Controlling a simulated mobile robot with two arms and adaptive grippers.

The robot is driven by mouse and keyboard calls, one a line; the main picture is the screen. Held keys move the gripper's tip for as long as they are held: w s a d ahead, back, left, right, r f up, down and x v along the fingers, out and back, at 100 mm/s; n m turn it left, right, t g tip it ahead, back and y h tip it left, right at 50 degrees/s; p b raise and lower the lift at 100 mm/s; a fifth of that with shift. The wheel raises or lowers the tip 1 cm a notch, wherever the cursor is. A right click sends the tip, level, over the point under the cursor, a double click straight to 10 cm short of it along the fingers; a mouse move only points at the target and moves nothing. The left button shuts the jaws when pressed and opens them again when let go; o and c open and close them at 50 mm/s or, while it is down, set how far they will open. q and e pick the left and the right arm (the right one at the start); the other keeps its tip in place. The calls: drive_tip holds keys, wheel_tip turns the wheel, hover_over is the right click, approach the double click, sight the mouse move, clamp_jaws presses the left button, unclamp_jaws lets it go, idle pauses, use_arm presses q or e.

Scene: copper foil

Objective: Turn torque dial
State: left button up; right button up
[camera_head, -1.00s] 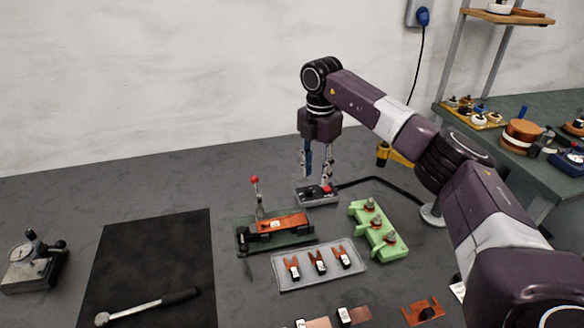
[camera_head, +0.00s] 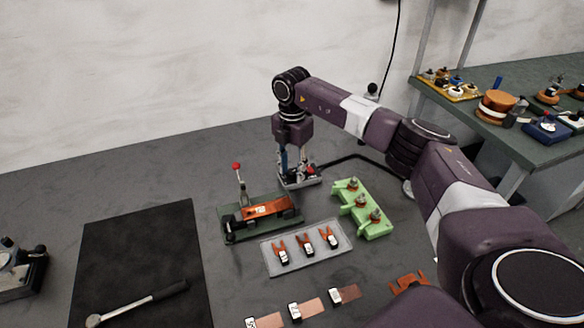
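A small grey control box (camera_head: 300,182) with a red part on top and a black cable stands at the back of the bench. Any torque dial on it is too small and too covered to make out. My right gripper (camera_head: 295,173) points down over the box, with its fingertips at its top. The fingers show a gap between them; whether they touch a dial cannot be told. My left gripper is not in view.
A green clamp fixture (camera_head: 232,224) with a red-knobbed lever, a clear tray (camera_head: 271,265) of copper forks and a light green rack (camera_head: 378,229) stand in front. A wrench (camera_head: 140,303) lies on a black mat (camera_head: 130,245). A side bench (camera_head: 495,150) is at right.

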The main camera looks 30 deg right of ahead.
clamp_jaws()
drive_tip(key=shift+n, duration=0.4)
drive_tip(key=n, duration=0.4)
drive_tip(key=shift+w, duration=0.1)
drive_tip(key=n+b, duration=0.1)
drive_tip(key=n, duration=1.1)
drive_tip(key=shift+b, duration=0.35)
drive_tip(key=n, duration=0.7)
drive_tip(key=shift+r+b, duration=0.1)
drive_tip(key=shift+b, duration=0.25)
